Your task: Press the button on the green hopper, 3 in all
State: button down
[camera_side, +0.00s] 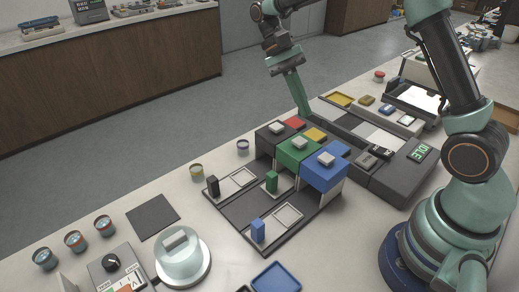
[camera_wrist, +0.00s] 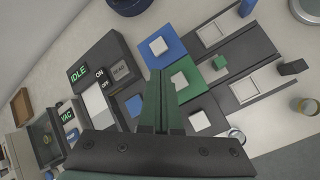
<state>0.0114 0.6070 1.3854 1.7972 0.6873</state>
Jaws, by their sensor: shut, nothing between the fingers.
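My gripper (camera_side: 305,113) is shut and empty, pointing down behind the hopper row in the side view. In the wrist view its fingers (camera_wrist: 162,73) are together and overlap the green hopper's left edge. I see no contact with the button; the exact height gap is hard to tell.
The blue hopper (camera_side: 322,173) and black hopper (camera_side: 266,141) flank the green one, each with a pale button. Small green (camera_side: 272,182), blue (camera_side: 258,231) and black (camera_side: 213,186) blocks stand on the tray in front. A grey console (camera_side: 402,172) reads IDLE at right.

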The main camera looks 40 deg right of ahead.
aim_at(299, 138)
notch_tip(299, 138, up, 4)
jog(key=shift+a+f, duration=0.1)
jog(key=shift+f, duration=0.1)
jog(key=shift+f, duration=4.45)
jog(key=shift+f, duration=0.15)
jog(key=shift+f, duration=0.25)
jog(key=shift+f, duration=0.45)
jog(key=shift+r, duration=0.9)
